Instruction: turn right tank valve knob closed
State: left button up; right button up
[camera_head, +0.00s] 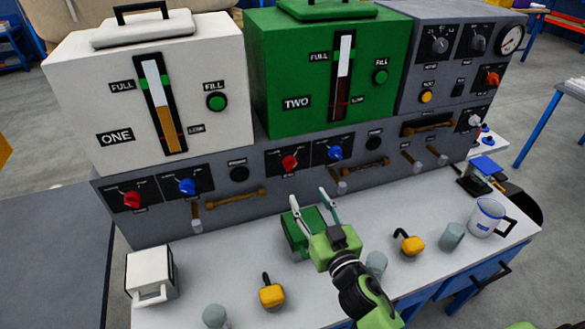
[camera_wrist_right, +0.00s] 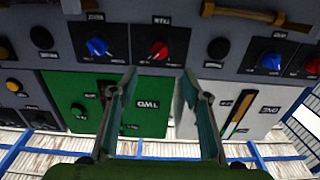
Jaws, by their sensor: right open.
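The right tank is the green tank marked TWO (camera_head: 280,70); its label also shows upside down in the right wrist view. On the grey panel below it are a red knob (camera_head: 289,163) and a blue knob (camera_head: 335,153). In the right wrist view the red knob (camera_wrist_right: 159,50) shows between and beyond the fingertips, with the blue knob (camera_wrist_right: 97,46) to its left. My right gripper (camera_head: 309,196) is open and empty, its fingers pointing at the panel. It is in front of and below these knobs and seems clear of them. My left gripper is not in view.
The white tank ONE (camera_head: 90,90) has its own red knob (camera_head: 131,199) and blue knob (camera_head: 186,186). Brown handles and levers stick out of the panel.

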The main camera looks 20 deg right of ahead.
aim_at(292, 168)
jog(key=w+p, duration=0.1)
jog(key=w, duration=1)
jog(key=shift+w+a+p, duration=0.2)
jog(key=shift+p, duration=0.1)
jog(key=shift+w, duration=0.8)
jog(key=c, duration=1.1)
